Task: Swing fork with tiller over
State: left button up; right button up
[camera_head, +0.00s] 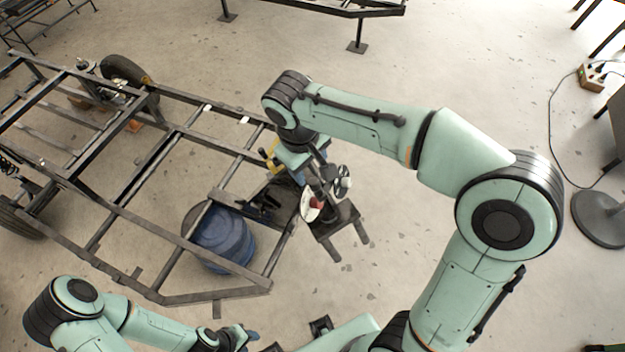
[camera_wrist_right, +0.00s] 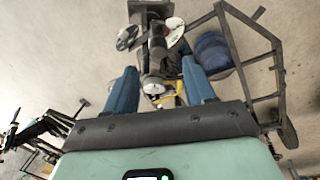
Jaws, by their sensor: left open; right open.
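A dark metal part (camera_head: 325,184) with pale discs stands over a small dark stool (camera_head: 347,217) at the right corner of the trailer frame. It may be the fork with tiller; I cannot tell for sure. In the right wrist view, the part (camera_wrist_right: 156,50) lies ahead of and between my blue fingers, with a round end near them. My right gripper (camera_wrist_right: 159,66) is open, with no visible grip on it. In the head view, my right wrist partly covers the part's upper end. My left gripper (camera_head: 240,338) is open at the bottom edge, away from the part.
The dark trailer frame (camera_head: 160,215) fills the left side. A blue barrel (camera_head: 222,238) stands under its near right corner. A wheel (camera_head: 122,70) shows at the far side. Another frame (camera_head: 330,8) stands at the back. Open floor lies right of the stool.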

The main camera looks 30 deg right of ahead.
aim_at(312, 180)
jog(key=f, duration=0.3)
jog(key=w+d+f, duration=0.1)
jog(key=f, duration=0.5)
jog(key=shift+w+d+b, duration=0.15)
jog(key=shift+d+b, duration=0.05)
jog(key=shift+b, duration=0.2)
jog(key=shift+r, duration=0.1)
grip_shut()
